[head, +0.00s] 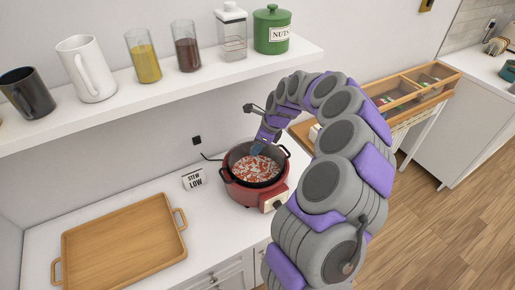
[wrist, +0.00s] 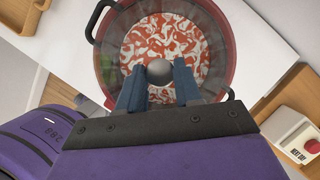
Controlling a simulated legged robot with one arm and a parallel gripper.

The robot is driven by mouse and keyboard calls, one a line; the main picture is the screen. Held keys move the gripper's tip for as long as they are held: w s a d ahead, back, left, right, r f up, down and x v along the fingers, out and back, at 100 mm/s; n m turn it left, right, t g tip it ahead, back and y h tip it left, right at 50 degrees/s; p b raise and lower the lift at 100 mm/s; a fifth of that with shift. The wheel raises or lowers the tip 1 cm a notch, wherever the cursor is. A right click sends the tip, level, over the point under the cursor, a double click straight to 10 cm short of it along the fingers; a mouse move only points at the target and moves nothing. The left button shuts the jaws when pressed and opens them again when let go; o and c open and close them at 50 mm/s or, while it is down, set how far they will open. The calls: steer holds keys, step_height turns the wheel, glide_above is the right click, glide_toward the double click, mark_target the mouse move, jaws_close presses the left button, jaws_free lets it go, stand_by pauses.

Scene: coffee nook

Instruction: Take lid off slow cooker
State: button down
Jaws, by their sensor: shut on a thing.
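The slow cooker (head: 236,187) is red with a black inner pot and a cream front panel, and it stands on the white counter. Red and white stew shows inside it; the wrist view shows its pot rim (wrist: 219,25) and stew from above. My gripper (head: 259,149) is over the pot. In the wrist view my gripper (wrist: 157,78) has its blue fingers shut on both sides of a round grey knob (wrist: 157,69) on the lid. The lid looks like clear glass and its edge is hard to see. I cannot tell whether it rests on the pot or is raised.
A wooden tray (head: 120,234) lies left of the cooker. A "STEW LOW" sign (head: 195,180) stands beside it. A shelf (head: 150,86) above holds a mug, a pitcher, glasses and canisters. A wooden organizer (head: 410,87) is at right.

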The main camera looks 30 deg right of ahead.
steer(key=shift+r, duration=0.8)
steer(key=shift+s+r, duration=0.15)
steer(key=shift+s, duration=0.1)
steer(key=s+a+r+p, duration=0.1)
steer(key=s+a+p, duration=0.2)
steer(key=s, duration=1.1)
steer(key=shift+s+a, duration=0.4)
steer(key=shift+a, duration=0.6)
steer(key=shift+r, duration=0.1)
